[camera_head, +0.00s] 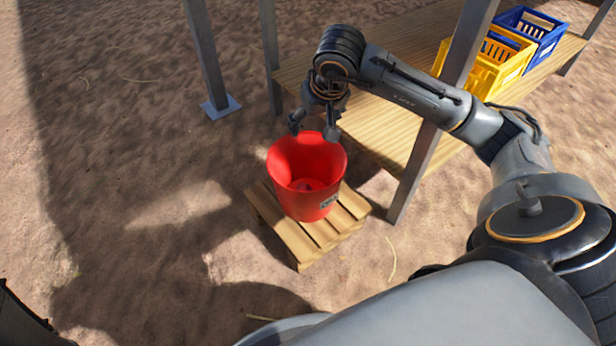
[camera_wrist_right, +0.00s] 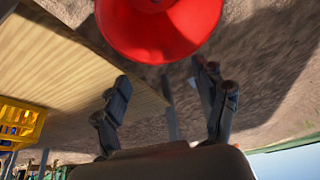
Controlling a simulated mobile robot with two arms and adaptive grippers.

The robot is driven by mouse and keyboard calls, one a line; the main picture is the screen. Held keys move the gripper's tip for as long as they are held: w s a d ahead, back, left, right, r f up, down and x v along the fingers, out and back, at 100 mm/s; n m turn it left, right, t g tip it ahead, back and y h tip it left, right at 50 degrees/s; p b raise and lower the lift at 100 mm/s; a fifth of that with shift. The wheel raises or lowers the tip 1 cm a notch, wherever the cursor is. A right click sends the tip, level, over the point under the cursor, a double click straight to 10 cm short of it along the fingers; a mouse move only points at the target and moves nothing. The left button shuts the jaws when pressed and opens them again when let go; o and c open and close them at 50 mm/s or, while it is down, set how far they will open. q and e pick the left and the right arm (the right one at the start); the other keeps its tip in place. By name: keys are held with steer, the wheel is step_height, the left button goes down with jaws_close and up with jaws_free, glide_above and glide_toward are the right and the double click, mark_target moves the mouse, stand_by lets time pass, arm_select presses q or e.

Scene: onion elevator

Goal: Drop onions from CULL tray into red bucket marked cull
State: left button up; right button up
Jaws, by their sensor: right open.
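A red bucket (camera_head: 307,170) with a dark label on its side stands upright on a small wooden stand. Something small and reddish shows at the bottom inside it, too unclear to name. My right gripper (camera_head: 314,128) is just above the bucket's far rim, with its fingers spread and nothing between them. In the right wrist view the open fingers (camera_wrist_right: 165,100) stand apart, and the red bucket (camera_wrist_right: 160,30) shows at the top, beyond the fingertips. No CULL tray and no loose onion can be made out. My left gripper is not in view.
The wooden stand (camera_head: 299,247) rests on sandy ground. The ground left of the bucket is clear.

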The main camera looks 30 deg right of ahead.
steer(key=v, duration=0.7)
steer(key=shift+r, duration=0.35)
steer(key=shift+s, duration=0.1)
